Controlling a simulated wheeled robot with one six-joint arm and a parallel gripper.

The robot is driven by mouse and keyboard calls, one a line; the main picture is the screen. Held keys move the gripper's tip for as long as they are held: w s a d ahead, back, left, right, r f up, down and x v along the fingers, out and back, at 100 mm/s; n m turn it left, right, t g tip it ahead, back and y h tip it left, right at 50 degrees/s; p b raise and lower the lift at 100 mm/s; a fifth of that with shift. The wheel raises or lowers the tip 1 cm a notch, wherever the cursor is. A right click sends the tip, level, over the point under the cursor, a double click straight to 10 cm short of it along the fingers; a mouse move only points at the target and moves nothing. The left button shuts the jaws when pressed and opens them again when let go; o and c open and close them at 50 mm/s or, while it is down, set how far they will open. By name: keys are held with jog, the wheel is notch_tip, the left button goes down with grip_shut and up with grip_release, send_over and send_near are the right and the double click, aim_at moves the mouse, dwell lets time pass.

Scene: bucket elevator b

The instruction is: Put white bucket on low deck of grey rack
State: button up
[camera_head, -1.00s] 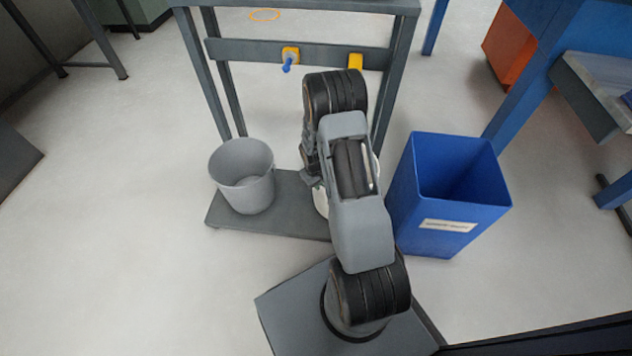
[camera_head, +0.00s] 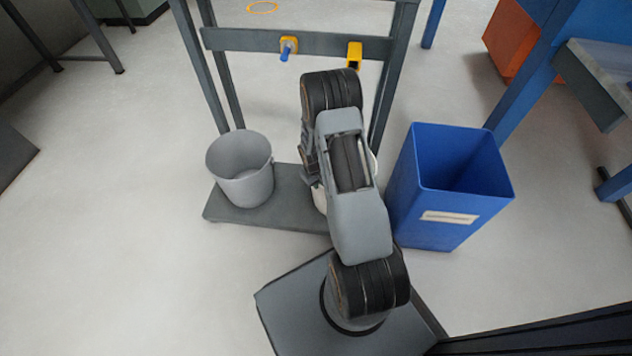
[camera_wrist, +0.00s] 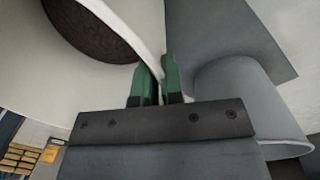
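The white bucket (camera_head: 320,198) is mostly hidden behind my arm in the head view. It shows over the right part of the grey rack's low deck (camera_head: 290,209); I cannot tell whether it touches the deck. In the wrist view the white bucket (camera_wrist: 80,88) fills the left side, with dark brown contents inside. My gripper's green fingers (camera_wrist: 158,66) stand close together on either side of its rim, shut on the wall. In the head view the gripper is hidden behind my arm.
A grey bucket (camera_head: 240,172) stands on the left of the low deck, and also shows close to the right finger in the wrist view (camera_wrist: 235,90). A tall blue bin (camera_head: 440,215) stands right of the rack. A crossbar (camera_head: 240,40) spans the rack above. Floor left is clear.

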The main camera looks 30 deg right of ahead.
jog(key=o, duration=0.4)
jog(key=shift+c, duration=0.2)
notch_tip(320, 180, up, 12)
jog(key=a+p, duration=0.1)
jog(key=p, duration=0.4)
jog(key=shift+s+r, duration=0.1)
